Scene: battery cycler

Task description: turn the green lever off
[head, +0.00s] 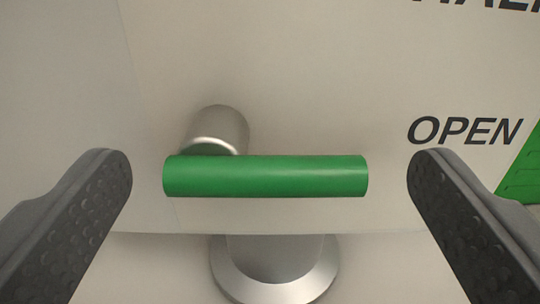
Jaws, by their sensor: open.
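The green lever (265,176) lies level across the middle of the head view. It is a green bar joined near its left end to a silver round stub (218,129) on a pale panel. My gripper (268,172) is open. Its two dark, studded fingers show at the left and right, one beyond each end of the lever. Neither finger appears to touch the lever, and there is a visible gap at each end. I cannot tell how far the fingertips are from the panel.
The pale panel (310,95) carries the black word OPEN (465,131) at the right and cut-off lettering at the top right. A green patch (522,178) shows at the right edge. A silver round fitting (275,262) sits below the lever.

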